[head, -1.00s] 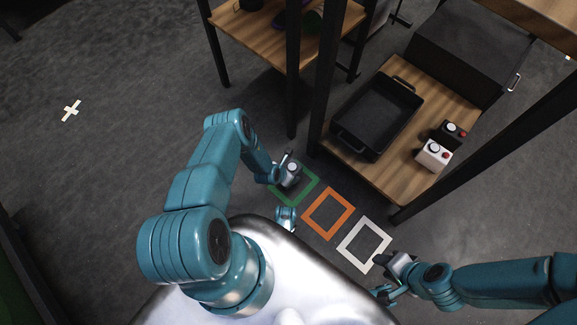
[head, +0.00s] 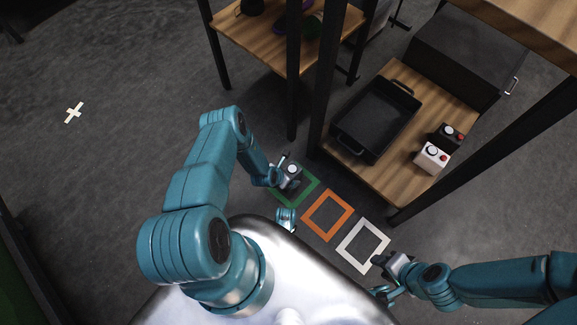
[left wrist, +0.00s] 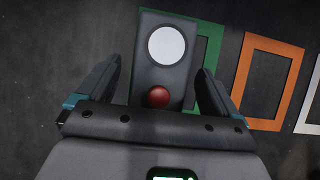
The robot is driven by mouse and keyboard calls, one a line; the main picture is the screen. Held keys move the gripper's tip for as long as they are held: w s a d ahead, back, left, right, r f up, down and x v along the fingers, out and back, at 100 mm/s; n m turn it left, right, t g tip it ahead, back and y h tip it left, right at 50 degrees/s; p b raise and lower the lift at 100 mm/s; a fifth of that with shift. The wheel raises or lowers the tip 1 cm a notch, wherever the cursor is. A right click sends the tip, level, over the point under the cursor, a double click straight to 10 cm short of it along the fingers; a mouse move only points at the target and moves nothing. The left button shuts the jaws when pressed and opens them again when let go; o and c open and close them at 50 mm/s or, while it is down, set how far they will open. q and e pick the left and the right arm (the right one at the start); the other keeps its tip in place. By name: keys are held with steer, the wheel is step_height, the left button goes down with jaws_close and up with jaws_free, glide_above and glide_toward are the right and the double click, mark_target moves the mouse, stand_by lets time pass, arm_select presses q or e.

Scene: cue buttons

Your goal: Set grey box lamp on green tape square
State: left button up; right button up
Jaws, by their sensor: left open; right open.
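The grey box lamp (left wrist: 165,75), with a white round top lamp and a red button, stands between the open fingers of my left gripper (left wrist: 158,90) in the left wrist view. Dark gaps show between the box and both fingers. In the head view the lamp (head: 292,171) is at the green tape square (head: 306,196), over its upper left part. In the left wrist view the green tape (left wrist: 211,45) shows along the lamp's right side. Whether its base touches the floor is hidden. My right gripper (head: 386,278) is open and empty beside the white square.
An orange tape square (head: 345,224) and a white tape square (head: 349,259) lie to the right of the green one. A wooden shelf (head: 400,185) holds a black tray (head: 365,150), a white box (head: 431,160) and a black box (head: 443,138). A shelf post (head: 318,90) stands near the green square.

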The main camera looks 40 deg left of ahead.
arm_select(q)
steer(key=p+v, duration=0.3)
steer(key=v, duration=0.6)
steer(key=shift+r+p, duration=0.15)
steer(key=shift+p, duration=0.15)
